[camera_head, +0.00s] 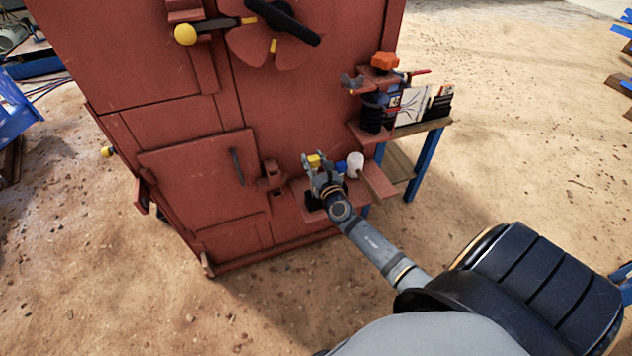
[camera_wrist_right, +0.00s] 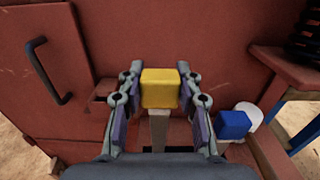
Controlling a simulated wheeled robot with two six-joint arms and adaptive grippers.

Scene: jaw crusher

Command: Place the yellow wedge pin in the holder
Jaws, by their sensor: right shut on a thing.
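The yellow wedge pin (camera_head: 314,160) is at the front of the red crusher cabinet, between the fingers of my right gripper (camera_head: 318,178). In the right wrist view the pin's yellow block head (camera_wrist_right: 160,88) sits between the two fingertips, with a pale shaft below it. My right gripper is shut on the pin. A small red shelf (camera_head: 375,180) sticks out from the cabinet under the gripper. A red bracket (camera_head: 271,176) is fixed to the cabinet just left of the gripper; I cannot tell for sure whether it is the holder. My left gripper is not in view.
A blue block (camera_wrist_right: 234,124) and a white cylinder (camera_head: 355,164) stand on the shelf, close right of my gripper. The cabinet door handle (camera_head: 237,166) is to the left. A blue-legged table (camera_head: 424,127) stands behind at right. Sandy ground is open at left.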

